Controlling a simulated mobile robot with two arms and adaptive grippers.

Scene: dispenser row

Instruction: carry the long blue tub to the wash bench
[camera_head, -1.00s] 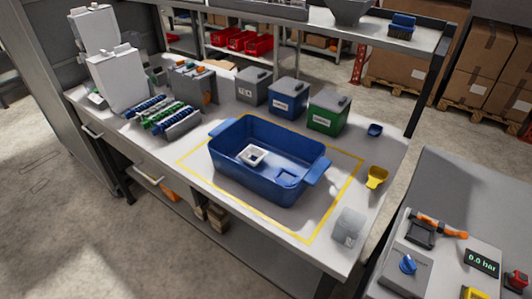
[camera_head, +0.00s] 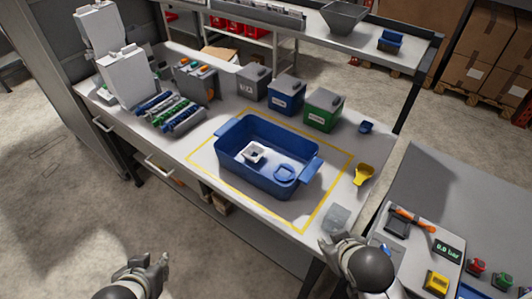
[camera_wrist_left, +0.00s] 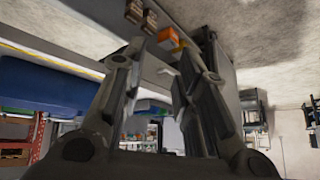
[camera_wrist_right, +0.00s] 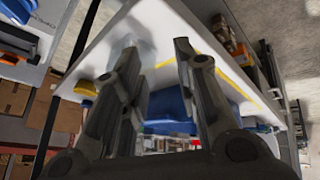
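The long blue tub (camera_head: 232,163) stands upright on the grey bench inside a yellow outlined rectangle, with a handle at each end. A small white square piece (camera_head: 252,152) and a blue piece (camera_head: 285,174) lie in it. Blue also shows in the right wrist view (camera_wrist_right: 168,105), likely the tub. My left gripper (camera_head: 152,268) is open and empty, in front of the bench and apart from the tub. My right gripper (camera_head: 335,243) is at the bench's front right corner, open and empty, apart from the tub. I cannot tell which surface is the wash bench.
A clear container (camera_head: 336,217) is close by my right gripper. A yellow scoop (camera_head: 364,174) and small blue scoop (camera_head: 366,127) lie right of the tub. Lidded bins (camera_head: 323,110) stand behind it. A second table (camera_head: 450,190) with a pressure display (camera_head: 447,250) is at right.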

